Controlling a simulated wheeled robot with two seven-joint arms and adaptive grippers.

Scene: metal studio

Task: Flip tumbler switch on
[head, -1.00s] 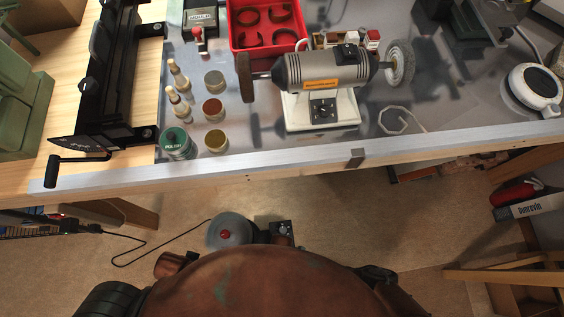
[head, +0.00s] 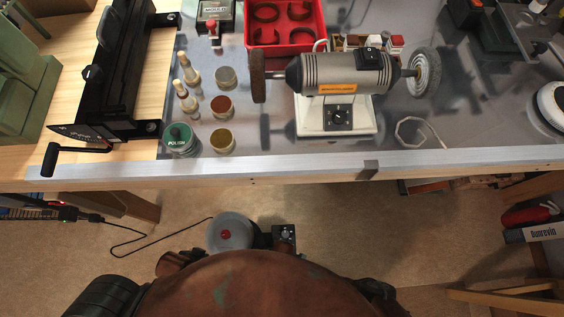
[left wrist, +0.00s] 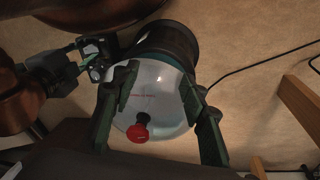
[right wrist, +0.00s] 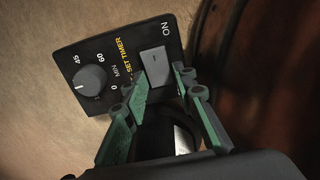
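A tumbler with a grey round lid and red knob (head: 230,233) shows low in the head view, a dark body behind the lid. Its small black control panel (head: 284,236) is at its right. In the right wrist view the panel (right wrist: 95,62) has a timer dial and a grey rocker switch (right wrist: 156,67) beside the word ON. Which way the switch is tipped is unclear. My right gripper (right wrist: 162,80) is open and empty, fingertips close to the switch; contact is unclear. My left gripper (left wrist: 158,85) is open over the grey lid (left wrist: 150,112). Neither gripper is discernible in the head view.
A metal-topped bench (head: 310,160) spans the upper head view. It holds a bench grinder (head: 340,75), a red tray (head: 285,25), several small jars and a crank-handled black tool (head: 115,75). A black cable (head: 140,240) runs over the floor left of the tumbler.

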